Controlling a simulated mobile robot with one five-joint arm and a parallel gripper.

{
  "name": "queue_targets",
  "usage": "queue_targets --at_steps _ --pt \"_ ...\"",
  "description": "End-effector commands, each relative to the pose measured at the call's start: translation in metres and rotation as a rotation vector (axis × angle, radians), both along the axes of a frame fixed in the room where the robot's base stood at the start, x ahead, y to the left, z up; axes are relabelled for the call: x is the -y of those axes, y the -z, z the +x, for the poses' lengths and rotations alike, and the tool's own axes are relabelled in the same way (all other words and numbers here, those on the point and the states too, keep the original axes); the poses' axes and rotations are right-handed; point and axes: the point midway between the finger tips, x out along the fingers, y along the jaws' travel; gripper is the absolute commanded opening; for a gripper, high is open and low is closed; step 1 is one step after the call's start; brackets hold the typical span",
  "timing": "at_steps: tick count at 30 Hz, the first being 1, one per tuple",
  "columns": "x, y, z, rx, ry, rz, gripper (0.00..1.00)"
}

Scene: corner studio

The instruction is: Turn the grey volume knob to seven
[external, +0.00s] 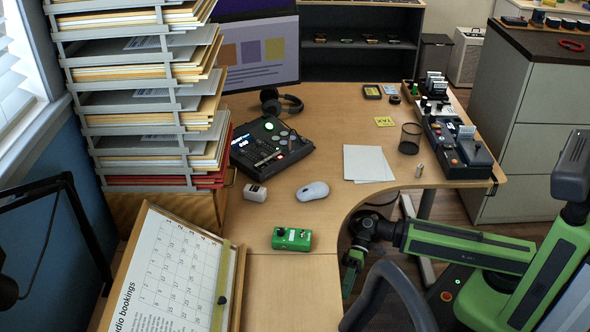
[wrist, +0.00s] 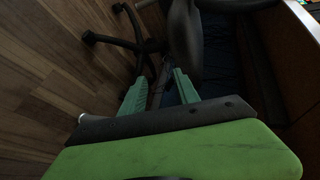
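No grey volume knob or number scale can be told for certain at this size. A black control deck (external: 271,146) with small lit controls sits on the desk beside the paper rack. A small green box (external: 291,239) with small knobs on top lies near the desk's front edge. My gripper (external: 353,271) points downward just off the desk's curved front edge, to the right of the green box. In the wrist view my gripper (wrist: 160,92) shows two green fingers spread apart with nothing held between them; the floor and chair parts lie beyond.
A dark chair (external: 388,292) stands close by my gripper. A calendar board (external: 172,275) is at left. A mesh cup (external: 410,138) and paper sheets (external: 367,163) are further right.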

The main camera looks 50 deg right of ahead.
Motion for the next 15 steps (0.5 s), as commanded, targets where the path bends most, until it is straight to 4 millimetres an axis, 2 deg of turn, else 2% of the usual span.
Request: queue_targets --at_steps 1,2,3,6,9,12,15 --pt "-0.031 -0.052 -0.028 -0.063 -0.046 0.105 0.38" --pt "-0.046 -0.078 -0.043 -0.106 -0.068 0.167 0.38" --pt "-0.062 -0.114 -0.06 -0.167 -0.096 0.246 0.38" --pt "-0.089 -0.203 -0.088 -0.312 -0.144 0.392 0.38" --pt "-0.1 -0.257 -0.091 -0.377 -0.16 0.447 0.38" --pt "-0.107 -0.295 -0.083 -0.376 -0.162 0.46 0.38" --pt "-0.113 -0.325 -0.064 -0.31 -0.155 0.443 0.38"
